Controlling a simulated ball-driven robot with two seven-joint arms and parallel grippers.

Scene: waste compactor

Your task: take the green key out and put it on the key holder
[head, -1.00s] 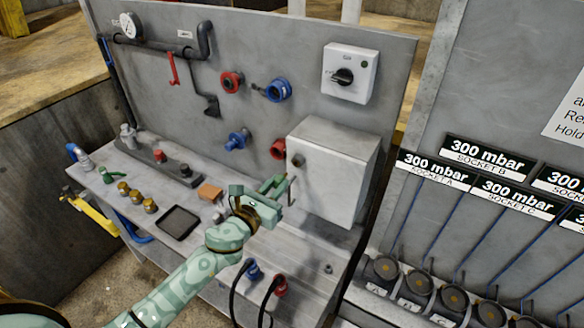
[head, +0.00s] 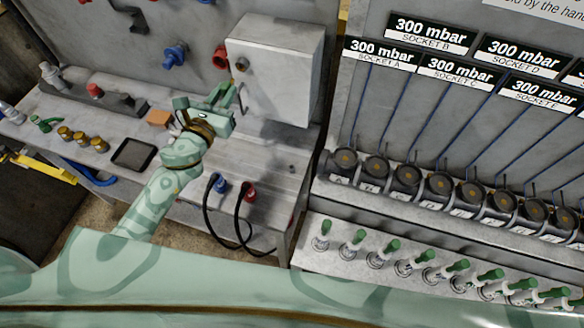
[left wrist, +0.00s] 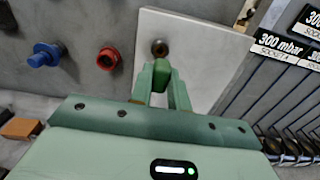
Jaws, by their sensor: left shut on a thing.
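The green key (left wrist: 162,74) shows in the left wrist view as a darker green piece between the fingertips. My left gripper (head: 225,95) is shut on it, in front of the left side of the grey metal box (head: 280,72). A round lock (head: 242,64) is on the box's left edge. In the left wrist view the lock (left wrist: 159,47) appears just beyond the key; I cannot tell whether the key touches it. The key's shaft is hidden. I cannot make out a key holder for certain. My right gripper is not in view.
The bench carries a black tray (head: 134,155), an orange block (head: 159,117) and several brass fittings. Blue and red couplings (head: 248,193) with black hoses sit at its front. To the right stand a row of black round sockets (head: 407,179) and several green-topped pieces (head: 382,252).

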